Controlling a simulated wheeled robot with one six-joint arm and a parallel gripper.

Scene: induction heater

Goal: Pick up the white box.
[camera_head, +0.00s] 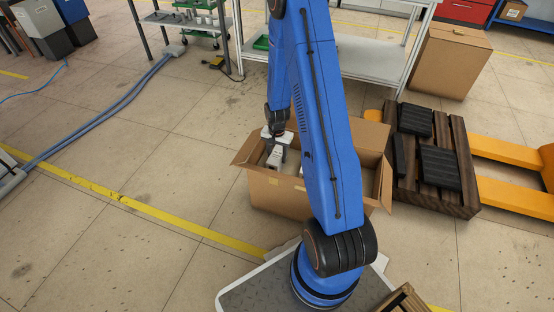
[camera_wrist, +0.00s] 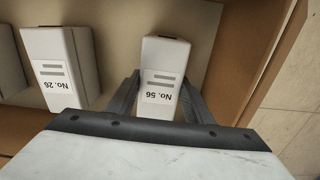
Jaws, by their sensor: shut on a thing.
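A white box (camera_wrist: 165,60) labelled "No. 56" sits between the two fingers of my gripper (camera_wrist: 160,98) in the wrist view. The fingers are shut on its sides. A second white box (camera_wrist: 60,50) labelled "No. 26" stands to its left, apart from it. Part of another pale box (camera_wrist: 8,65) shows at the left edge. In the head view my gripper (camera_head: 277,135) reaches down into the open cardboard box (camera_head: 280,195), where white boxes (camera_head: 274,158) show. My blue arm hides part of the carton's inside. I cannot tell whether the held box touches the carton floor.
The carton's side wall (camera_wrist: 262,60) is close on the right of the held box. A wooden pallet (camera_head: 455,190) with black pads lies right of the carton by an orange pallet jack (camera_head: 510,203). A closed cardboard box (camera_head: 450,60) and a metal table (camera_head: 370,65) stand behind.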

